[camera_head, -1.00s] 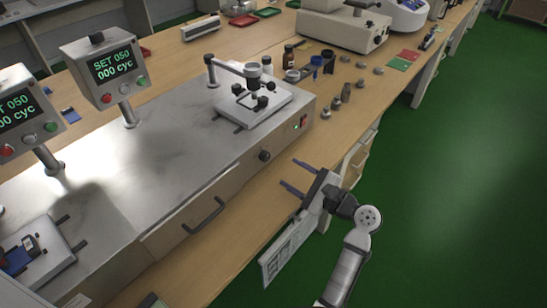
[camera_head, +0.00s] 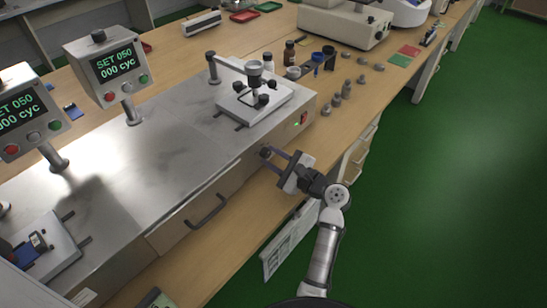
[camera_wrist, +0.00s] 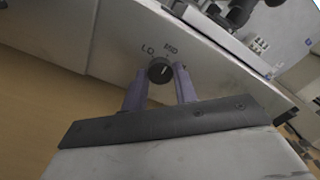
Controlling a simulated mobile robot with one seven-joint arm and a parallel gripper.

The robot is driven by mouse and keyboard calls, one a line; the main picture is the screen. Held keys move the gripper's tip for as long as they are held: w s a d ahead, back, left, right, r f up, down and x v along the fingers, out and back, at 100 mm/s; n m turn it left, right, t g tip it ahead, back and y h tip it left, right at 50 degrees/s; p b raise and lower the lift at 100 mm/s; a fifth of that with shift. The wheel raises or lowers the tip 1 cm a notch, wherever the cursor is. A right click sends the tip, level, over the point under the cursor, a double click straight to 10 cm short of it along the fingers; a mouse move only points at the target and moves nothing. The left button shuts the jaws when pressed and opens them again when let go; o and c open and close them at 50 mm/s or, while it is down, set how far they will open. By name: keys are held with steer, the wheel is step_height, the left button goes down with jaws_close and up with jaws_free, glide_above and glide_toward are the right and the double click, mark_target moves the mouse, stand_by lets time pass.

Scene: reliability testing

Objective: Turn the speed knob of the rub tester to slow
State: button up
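The rub tester (camera_head: 165,165) is a long grey metal box on the bench. Its black round speed knob (camera_head: 264,152) is on the front face, near the right end. In the wrist view the knob (camera_wrist: 159,71) has a light pointer line slanting up and right, with "LO" at its upper left and "MD" above. Any label on its right is hidden by a finger. My gripper (camera_head: 270,158) is at the front face. Its two purple fingers (camera_wrist: 161,78) stand either side of the knob, apart, with small gaps seeming to show beside it.
A black drawer-type handle (camera_head: 206,212) sticks out of the front face left of the knob. A lit red switch (camera_head: 304,118) is to its right. Green floor is clear at right.

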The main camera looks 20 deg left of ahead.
steer(key=c, duration=0.4)
steer(key=shift+n+b, duration=0.3)
steer(key=shift+f+n+b, duration=0.2)
steer(key=shift+n+b, duration=0.55)
steer(key=shift+n, duration=0.25)
steer(key=n+b, duration=0.3)
steer(key=n, duration=0.1)
steer(key=shift+f+b, duration=0.1)
steer(key=shift+b, duration=0.2)
steer(key=shift+n+b, duration=2.15)
steer(key=shift+n, duration=0.55)
steer(key=shift+r, duration=0.2)
steer(key=o, duration=0.9)
